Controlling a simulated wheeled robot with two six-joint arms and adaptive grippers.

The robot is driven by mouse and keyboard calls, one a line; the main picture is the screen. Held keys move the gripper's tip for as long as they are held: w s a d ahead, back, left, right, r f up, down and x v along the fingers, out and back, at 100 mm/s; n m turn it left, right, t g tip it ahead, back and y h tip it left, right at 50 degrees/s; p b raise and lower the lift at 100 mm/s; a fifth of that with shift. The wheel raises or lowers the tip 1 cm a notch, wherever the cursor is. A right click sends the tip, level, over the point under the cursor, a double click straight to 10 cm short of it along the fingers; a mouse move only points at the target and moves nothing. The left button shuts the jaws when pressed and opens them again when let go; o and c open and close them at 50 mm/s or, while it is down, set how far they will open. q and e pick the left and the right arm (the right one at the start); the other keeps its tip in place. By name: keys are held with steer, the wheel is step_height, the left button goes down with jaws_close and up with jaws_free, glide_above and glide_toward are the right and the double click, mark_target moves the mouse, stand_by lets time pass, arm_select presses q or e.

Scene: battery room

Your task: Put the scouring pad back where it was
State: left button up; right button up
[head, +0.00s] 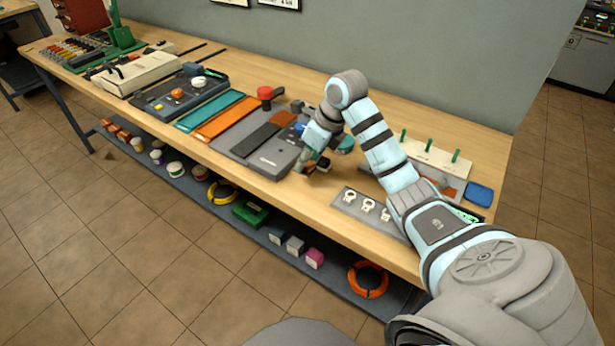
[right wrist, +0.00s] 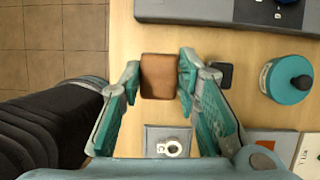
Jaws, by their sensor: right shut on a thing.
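The scouring pad appears as a brown, rounded block (right wrist: 159,76) in the right wrist view. My right gripper (right wrist: 160,78) is shut on it, with one teal finger pressed against each side. In the head view the right gripper (head: 308,166) is low at the front part of the bench, just right of a grey panel, and mostly hides the pad. Whether the pad touches the bench top cannot be told. My left gripper is not in view.
A small black block (right wrist: 221,75) lies close right of the right finger, with a teal jar (right wrist: 284,80) beyond. The grey panel (right wrist: 200,12) is at the top. A grey plate with white rings (head: 350,200) lies nearby. Bare wood (head: 315,190) shows in front.

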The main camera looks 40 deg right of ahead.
mark_target(306, 173)
step_height(306, 173, down, 5)
steer(key=shift+a+f, duration=0.15)
steer(key=shift+f, duration=0.05)
steer(key=shift+f, duration=0.1)
steer(key=shift+f+b, duration=0.1)
steer(key=shift+b, duration=0.25)
steer(key=o, duration=1.1)
steer(key=shift+r, duration=0.35)
steer(key=p+v, duration=0.1)
steer(key=v, duration=1)
steer(key=shift+r, duration=0.3)
